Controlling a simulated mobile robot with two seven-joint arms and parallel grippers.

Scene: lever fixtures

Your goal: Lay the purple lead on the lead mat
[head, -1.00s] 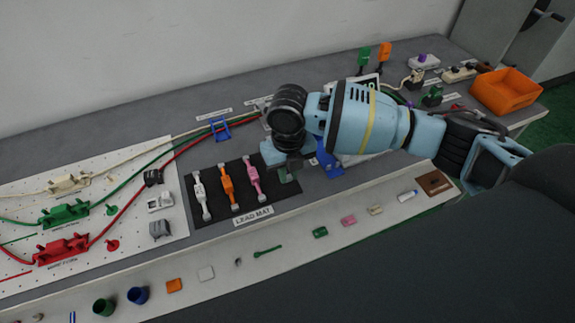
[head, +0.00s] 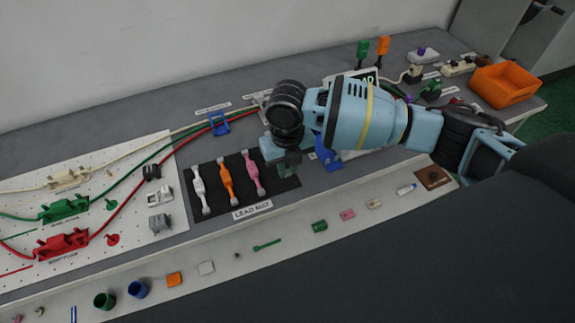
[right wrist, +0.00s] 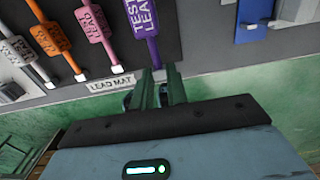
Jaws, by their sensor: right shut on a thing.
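The black lead mat (head: 209,208) lies on the bench and holds a white lead (head: 200,190), an orange lead (head: 227,181) and a pink lead (head: 253,172) side by side. My right gripper (head: 289,167) points down at the mat's right end. In the right wrist view, the gripper (right wrist: 152,85) is shut on the near end of the purple lead (right wrist: 140,22). The purple lead lines up over the mat's right part, beside the pink lead (right wrist: 97,32). I cannot tell whether it touches the mat. The hand hides it in the head view. My left gripper is not in view.
A blue stand (head: 326,155) is just right of the gripper. A white pegboard (head: 130,158) with cables and fixtures lies left of the mat. Small parts lie along the front shelf (head: 222,280). An orange bin (head: 505,87) stands at the far right.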

